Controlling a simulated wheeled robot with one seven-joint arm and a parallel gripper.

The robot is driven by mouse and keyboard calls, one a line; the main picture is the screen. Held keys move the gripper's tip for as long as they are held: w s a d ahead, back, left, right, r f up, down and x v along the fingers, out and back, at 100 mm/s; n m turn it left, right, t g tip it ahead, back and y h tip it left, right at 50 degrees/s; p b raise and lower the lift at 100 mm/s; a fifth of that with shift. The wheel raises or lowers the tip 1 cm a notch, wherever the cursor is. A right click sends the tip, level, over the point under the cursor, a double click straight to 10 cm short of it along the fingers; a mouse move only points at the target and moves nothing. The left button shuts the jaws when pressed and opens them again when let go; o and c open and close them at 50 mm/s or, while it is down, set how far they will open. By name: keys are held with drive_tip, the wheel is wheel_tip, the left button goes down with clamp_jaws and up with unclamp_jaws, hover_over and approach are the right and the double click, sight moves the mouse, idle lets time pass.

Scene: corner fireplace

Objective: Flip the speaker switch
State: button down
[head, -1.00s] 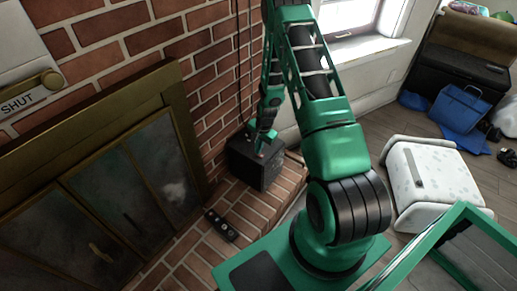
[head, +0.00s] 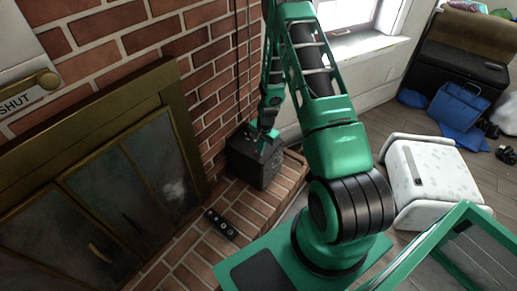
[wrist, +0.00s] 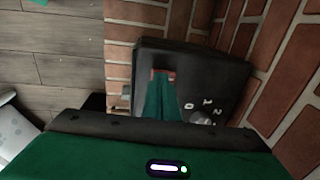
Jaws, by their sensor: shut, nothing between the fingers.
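The speaker is a black box (head: 243,163) on the brick hearth in the corner, against the brick wall. In the wrist view its dark top panel (wrist: 225,75) carries a small red switch (wrist: 164,72). A round knob (wrist: 202,119) with white marks 0, 1 and 2 sits lower right of it. My gripper (wrist: 163,80) is shut and empty, its green fingertips over the switch's near edge and partly hiding it. I cannot tell whether they touch it or which way the switch is tilted. In the head view my gripper (head: 264,135) is at the speaker's top.
Brick wall (head: 215,75) rises close behind and beside the speaker. A dark remote-like object (head: 220,224) lies on the hearth (head: 247,205) in front. The fireplace doors (head: 120,195) are at left.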

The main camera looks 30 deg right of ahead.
drive_tip(key=shift+r, duration=0.55)
wheel_tip(320, 180, up, 13)
drive_tip(key=s, duration=0.2)
drive_tip(key=shift+d+f, duration=0.15)
drive_tip(key=shift+d, duration=0.25)
drive_tip(key=shift+w+a, duration=0.3)
drive_tip(key=shift+w, duration=0.4)
drive_tip(key=f, duration=0.4)
drive_tip(key=w+f, duration=0.1)
drive_tip(key=f, duration=0.4)
drive_tip(key=w+f, duration=0.1)
drive_tip(key=f, duration=0.3)
drive_tip(key=shift+a+f, duration=0.3)
drive_tip(key=shift+a, duration=0.1)
